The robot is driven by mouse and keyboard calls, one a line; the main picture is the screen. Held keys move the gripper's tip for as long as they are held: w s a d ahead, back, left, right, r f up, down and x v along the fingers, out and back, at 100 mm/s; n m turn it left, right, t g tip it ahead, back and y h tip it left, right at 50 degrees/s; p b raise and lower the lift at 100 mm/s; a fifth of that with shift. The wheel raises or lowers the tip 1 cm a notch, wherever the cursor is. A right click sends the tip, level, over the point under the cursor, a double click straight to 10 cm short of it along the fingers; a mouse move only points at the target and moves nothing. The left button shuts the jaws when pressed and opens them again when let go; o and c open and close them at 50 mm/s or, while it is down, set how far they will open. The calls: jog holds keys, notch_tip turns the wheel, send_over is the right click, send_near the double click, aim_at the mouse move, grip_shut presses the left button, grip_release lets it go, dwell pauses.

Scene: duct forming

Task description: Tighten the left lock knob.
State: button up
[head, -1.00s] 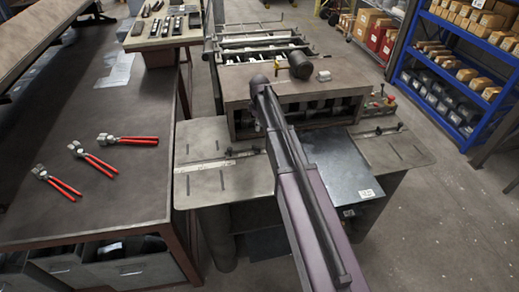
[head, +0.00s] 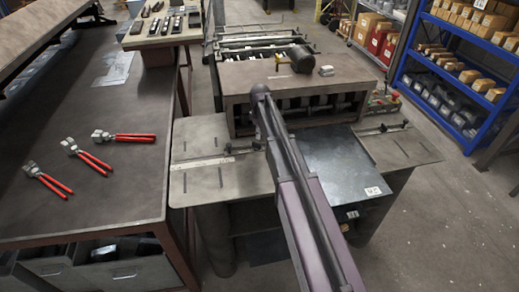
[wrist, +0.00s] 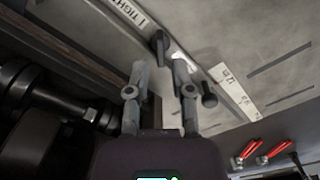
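The left lock knob (wrist: 158,46) is a small dark lever-like knob on the grey table, beside a strip lettered "TIGHT" in the wrist view. My gripper (wrist: 159,72) is open there, its two grey fingers apart. The knob appears just beyond the fingertips, roughly in line with the gap; no contact is visible and the depth between them is unclear. A second dark knob (wrist: 209,97) stands right of the fingers, by a white scale (wrist: 232,92). In the head view the scale (head: 203,163) lies on the machine's left wing; my arm hides the gripper.
Rollers (wrist: 45,95) fill the lower left of the wrist view. The forming machine (head: 235,92) bears a dark motor (head: 301,58). A workbench (head: 125,190) with red-handled pliers (head: 135,137) stands left, and a blue shelf (head: 467,75) stands right. Floor is clear on the right.

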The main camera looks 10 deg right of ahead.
aim_at(257, 146)
jog(key=shift+f+b, duration=2.9)
jog(key=shift+f, duration=0.3)
